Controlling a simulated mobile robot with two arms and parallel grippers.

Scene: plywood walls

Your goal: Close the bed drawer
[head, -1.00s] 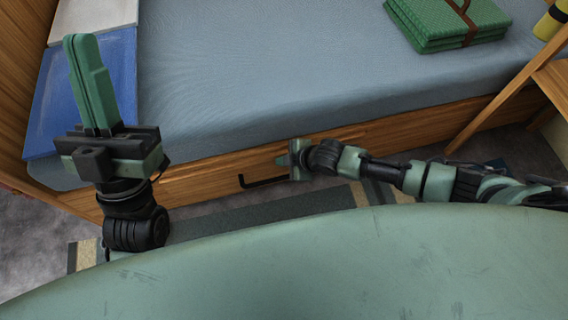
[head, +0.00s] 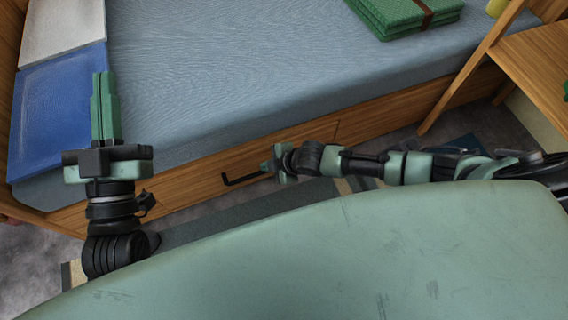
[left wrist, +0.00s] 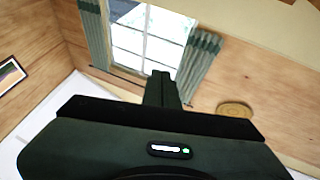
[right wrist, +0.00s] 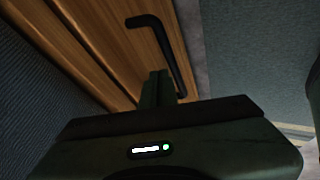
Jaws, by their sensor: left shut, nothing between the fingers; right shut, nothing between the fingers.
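The bed drawer's wooden front (head: 200,184) lies low along the bed's side in the head view, with a black bar handle (head: 243,178). It looks close to flush with the bed frame; I cannot tell whether a small gap stays. My right gripper (head: 266,166) is shut and empty, at the right end of the handle, close to the drawer front. In the right wrist view, its fingers (right wrist: 158,86) point at the wood beside the handle (right wrist: 166,48); contact is unclear. My left gripper (head: 104,78) is shut and empty, pointing up in front of the bed's left end.
The bed's blue-grey mattress (head: 250,70) carries blue and white pillows and a folded green blanket (head: 405,14). A wooden ladder-like post (head: 470,68) and a desk stand at the right. A striped rug (head: 240,212) lies on the grey floor before the drawer.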

